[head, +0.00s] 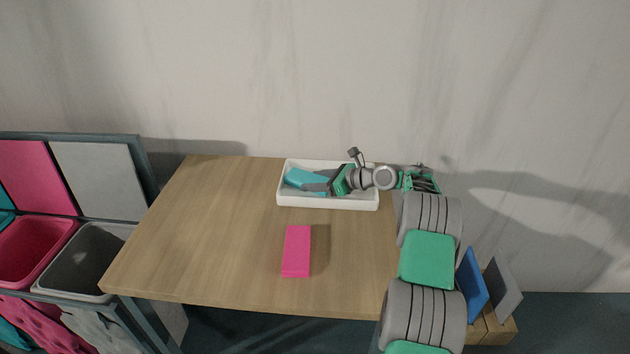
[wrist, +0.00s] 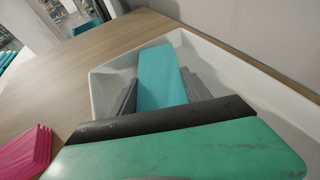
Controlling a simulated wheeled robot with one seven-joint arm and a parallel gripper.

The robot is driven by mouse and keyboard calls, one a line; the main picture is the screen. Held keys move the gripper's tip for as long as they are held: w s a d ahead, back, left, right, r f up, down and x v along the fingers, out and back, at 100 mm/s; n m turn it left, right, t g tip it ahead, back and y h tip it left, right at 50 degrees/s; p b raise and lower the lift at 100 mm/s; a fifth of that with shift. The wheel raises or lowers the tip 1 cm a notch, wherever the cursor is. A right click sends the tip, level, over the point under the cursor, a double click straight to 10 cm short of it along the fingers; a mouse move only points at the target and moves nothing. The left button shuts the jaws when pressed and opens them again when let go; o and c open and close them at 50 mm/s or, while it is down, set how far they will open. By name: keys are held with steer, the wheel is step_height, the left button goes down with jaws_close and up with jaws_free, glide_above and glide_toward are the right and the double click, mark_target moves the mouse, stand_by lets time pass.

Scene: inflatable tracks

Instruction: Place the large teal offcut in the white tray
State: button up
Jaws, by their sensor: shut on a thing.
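The large teal offcut (head: 300,177) is a flat block inside the white tray (head: 328,203) at the back of the table. In the wrist view the teal offcut (wrist: 161,80) lies between my fingers, within the walls of the white tray (wrist: 103,92). My gripper (head: 316,186) reaches in from the right and is shut on the offcut. The fingers (wrist: 158,92) press on its two sides. Part of the offcut is hidden behind the gripper, and I cannot tell whether it touches the tray floor.
A pink block (head: 296,251) lies on the wooden table (head: 200,240) in front of the tray. The table's left part is clear. A rack with pink and grey bins (head: 90,255) stands at the left. Blue and grey panels (head: 472,284) stand at the lower right.

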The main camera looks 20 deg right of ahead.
steer(key=shift+f, duration=0.1)
steer(key=o, duration=1.4)
